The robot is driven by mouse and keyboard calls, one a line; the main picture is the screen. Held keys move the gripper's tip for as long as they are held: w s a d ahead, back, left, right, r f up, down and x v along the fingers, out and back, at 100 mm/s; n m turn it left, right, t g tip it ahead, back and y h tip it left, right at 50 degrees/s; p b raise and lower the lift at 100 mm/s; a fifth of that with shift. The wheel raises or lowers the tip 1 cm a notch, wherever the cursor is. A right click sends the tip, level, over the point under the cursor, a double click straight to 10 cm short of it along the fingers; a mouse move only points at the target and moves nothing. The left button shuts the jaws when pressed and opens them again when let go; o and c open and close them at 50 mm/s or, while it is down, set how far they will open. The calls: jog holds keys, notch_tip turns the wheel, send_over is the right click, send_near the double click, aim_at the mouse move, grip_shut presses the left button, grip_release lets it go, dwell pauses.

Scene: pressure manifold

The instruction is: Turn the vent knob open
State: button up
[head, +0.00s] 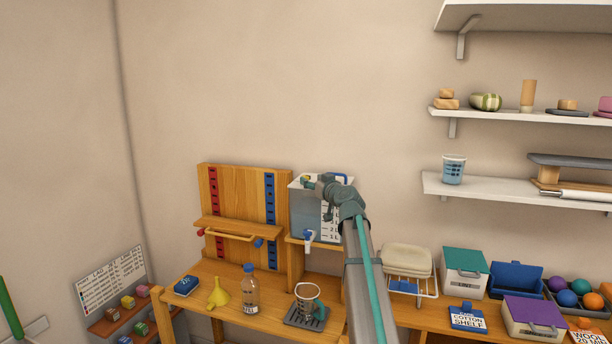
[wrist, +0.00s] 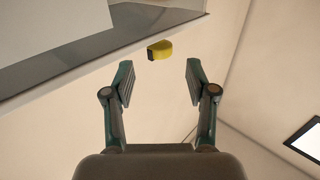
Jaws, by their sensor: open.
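The vent knob looks to be the small yellow piece with a dark end (wrist: 160,49), just beyond my fingertips in the wrist view and roughly centred between them. A bit of yellow also shows at the top of the water tank (head: 304,214) in the head view. My gripper (wrist: 158,82) is open, its two fingers apart with nothing between them. The knob appears clear of both fingers. In the head view my gripper (head: 312,185) is at the tank's top and partly hides it; the tank has level markings and a blue-and-white tap (head: 309,238) low in front.
A wooden pegboard stand (head: 240,190) with red and blue strips is left of the tank. Wall shelves are at the upper right.

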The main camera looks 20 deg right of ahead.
aim_at(306, 176)
jog(key=w+p, duration=0.1)
jog(key=w, duration=0.5)
jog(key=shift+a, duration=0.15)
jog(key=shift+s, duration=0.1)
grip_shut()
jog(key=h+p, duration=0.1)
jog(key=m+h+p, duration=0.1)
jog(key=p, duration=0.1)
jog(key=shift+a+r, duration=0.1)
jog(key=shift+r, duration=0.15)
jog(key=m+h+p, duration=0.1)
jog(key=p, duration=0.3)
jog(key=shift+m+h+p, duration=0.4)
jog(key=shift+h+p, duration=0.3)
jog(key=shift+p, duration=0.45)
jog(key=shift+f+h+p, duration=0.3)
jog(key=shift+p, duration=0.35)
